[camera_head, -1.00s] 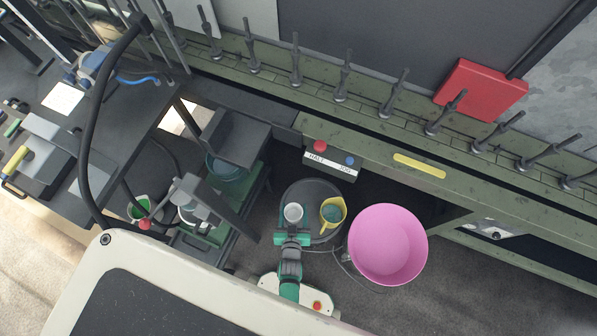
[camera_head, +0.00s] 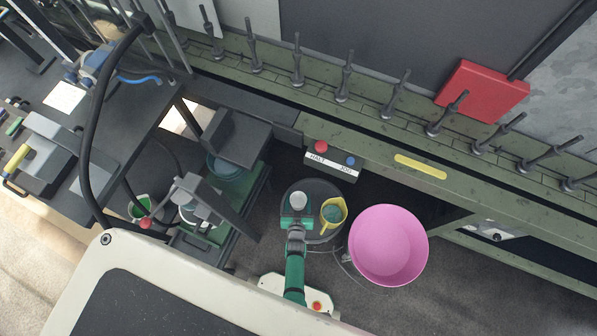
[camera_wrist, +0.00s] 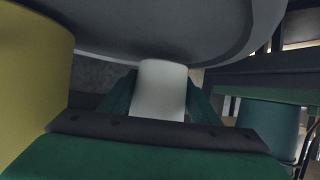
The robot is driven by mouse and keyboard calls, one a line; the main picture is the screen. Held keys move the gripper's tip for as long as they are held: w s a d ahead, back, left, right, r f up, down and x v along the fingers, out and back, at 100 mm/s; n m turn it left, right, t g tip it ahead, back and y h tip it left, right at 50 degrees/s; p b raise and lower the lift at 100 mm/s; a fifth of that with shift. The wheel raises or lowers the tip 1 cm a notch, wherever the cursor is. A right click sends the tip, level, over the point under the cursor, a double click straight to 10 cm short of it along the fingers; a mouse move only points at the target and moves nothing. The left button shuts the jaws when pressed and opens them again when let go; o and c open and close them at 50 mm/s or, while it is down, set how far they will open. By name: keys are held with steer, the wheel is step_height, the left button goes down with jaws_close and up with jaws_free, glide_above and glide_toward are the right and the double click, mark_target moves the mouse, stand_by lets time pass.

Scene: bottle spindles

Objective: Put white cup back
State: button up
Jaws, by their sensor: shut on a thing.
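The white cup (camera_head: 298,201) is at the left part of a dark round stool top (camera_head: 318,187), seen from above in the head view. My green gripper (camera_head: 297,222) is shut on the cup from the near side. In the wrist view the cup (camera_wrist: 161,90) stands between the green fingers (camera_wrist: 160,105), against the grey round top (camera_wrist: 150,25). I cannot tell whether the cup touches that top. The hand hides part of the cup.
A yellow jug (camera_head: 333,222) stands just right of the cup on the round top. A big pink tub (camera_head: 388,246) is further right. A green bench with several spindles (camera_head: 345,75) runs behind. A shelf cart (camera_head: 215,215) is at left.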

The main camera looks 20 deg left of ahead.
steer(key=shift+f, duration=0.4)
steer(key=o, duration=1.2)
steer(key=shift+f, duration=0.1)
steer(key=shift+c, duration=0.2)
steer(key=v, duration=1.2)
steer(key=shift+s+d+r, duration=0.15)
steer(key=shift+s+r, duration=0.1)
steer(key=shift+r, duration=0.25)
steer(key=s+d+r+m+t+h, duration=0.1)
steer(key=s+d+r, duration=0.2)
steer(key=r, duration=1.1)
steer(key=s+d+r+m+t+h, duration=0.1)
steer(key=s+d+r, duration=0.2)
steer(key=r, duration=1.1)
steer(key=s+d+r+m+t+h, duration=0.1)
steer(key=s+d+r+m+h, duration=0.1)
steer(key=r, duration=1.2)
steer(key=s+d, duration=0.1)
steer(key=s, duration=0.1)
steer(key=shift+s+d+r, duration=0.3)
